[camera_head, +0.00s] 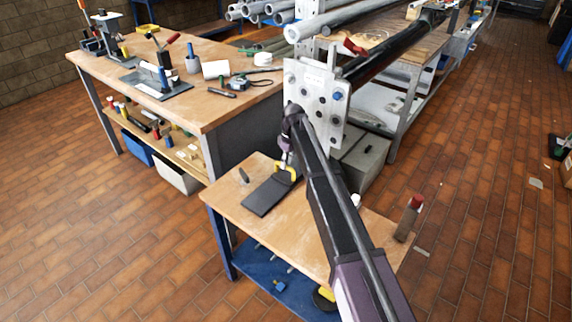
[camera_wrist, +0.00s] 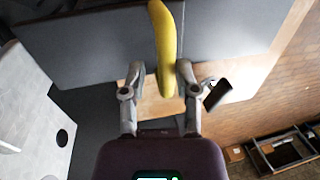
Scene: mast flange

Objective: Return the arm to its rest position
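My gripper (camera_wrist: 160,70) hangs from the wrist at the far end of my arm, over the small wooden table (camera_head: 317,232). In the wrist view, its two fingers stand apart, with a curved yellow piece (camera_wrist: 165,45) between them in the picture. A gap shows on the piece's left side; on the right it is close to the finger, and contact is unclear. The yellow piece also shows in the head view (camera_head: 291,171), just below the gripper. A dark flat plate (camera_head: 268,195) lies on the table beside it and looks grey in the wrist view (camera_wrist: 95,45).
A grey plate with holes (camera_head: 316,92) stands upright behind my arm, close to it. A larger workbench (camera_head: 215,108) with tools is at the left. A red-capped bottle (camera_head: 408,220) stands at the small table's right edge. The tiled floor (camera_head: 480,200) at the right is mostly clear.

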